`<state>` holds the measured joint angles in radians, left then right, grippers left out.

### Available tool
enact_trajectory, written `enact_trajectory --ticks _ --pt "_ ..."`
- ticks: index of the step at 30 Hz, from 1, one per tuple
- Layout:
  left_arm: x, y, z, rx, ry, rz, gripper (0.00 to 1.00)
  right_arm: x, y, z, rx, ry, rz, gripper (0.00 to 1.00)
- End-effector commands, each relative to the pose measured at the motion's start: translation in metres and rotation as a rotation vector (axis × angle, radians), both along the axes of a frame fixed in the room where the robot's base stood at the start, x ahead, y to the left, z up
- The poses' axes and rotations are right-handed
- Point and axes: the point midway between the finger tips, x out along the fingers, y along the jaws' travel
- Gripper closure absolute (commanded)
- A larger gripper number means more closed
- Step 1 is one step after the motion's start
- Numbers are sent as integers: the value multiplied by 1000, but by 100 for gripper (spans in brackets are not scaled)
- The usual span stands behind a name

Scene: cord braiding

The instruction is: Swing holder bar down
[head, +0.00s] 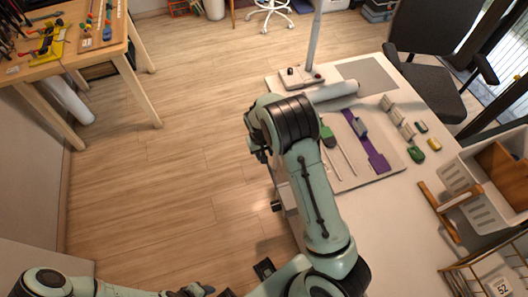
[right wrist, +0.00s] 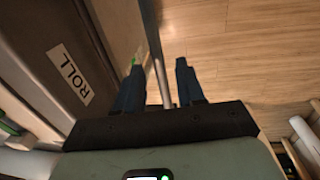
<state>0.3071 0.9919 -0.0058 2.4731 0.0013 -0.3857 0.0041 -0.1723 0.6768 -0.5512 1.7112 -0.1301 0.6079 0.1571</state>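In the right wrist view a thin grey metal bar (right wrist: 157,70), which looks like the holder bar, runs from the top edge down between the fingers of my right gripper (right wrist: 158,82). The dark blue fingers are apart, with a gap on each side of the bar; I cannot tell its depth between them. In the head view my right arm reaches over the left edge of the white table (head: 385,205), and its wrist hides that gripper's fingers. A grey upright post (head: 314,40) stands beyond it. My left gripper (head: 198,290) is at the bottom edge, partly cut off.
A dark panel labelled ROLL (right wrist: 68,74) is close left of my right gripper. The table holds a purple strip (head: 367,145), grey blocks (head: 398,118), a white basket (head: 468,187) and a wire basket (head: 478,272). Floor left of the table is clear.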

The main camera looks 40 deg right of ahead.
Motion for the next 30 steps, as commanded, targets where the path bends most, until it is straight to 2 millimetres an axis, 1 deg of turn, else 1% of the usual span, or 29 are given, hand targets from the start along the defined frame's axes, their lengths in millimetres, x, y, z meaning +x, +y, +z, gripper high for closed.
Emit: enact_trajectory --ticks 5,6,8,9,20,26,30 --pt "0 0 0 0 0 0 57 0 0 0 0 0 0 61" --pt "0 0 0 0 0 0 57 0 0 0 0 0 0 68" --pt "0 0 0 0 0 0 57 0 0 0 0 0 0 87" --pt "0 0 0 0 0 0 57 0 0 0 0 0 0 100" --pt "1 0 1 0 -1 0 57 1 3 0 -22 9 3 100" --pt "3 0 5 0 -3 0 57 4 10 -1 -110 35 8 100" --pt "4 0 7 1 -5 0 57 6 19 -4 -213 67 10 100"
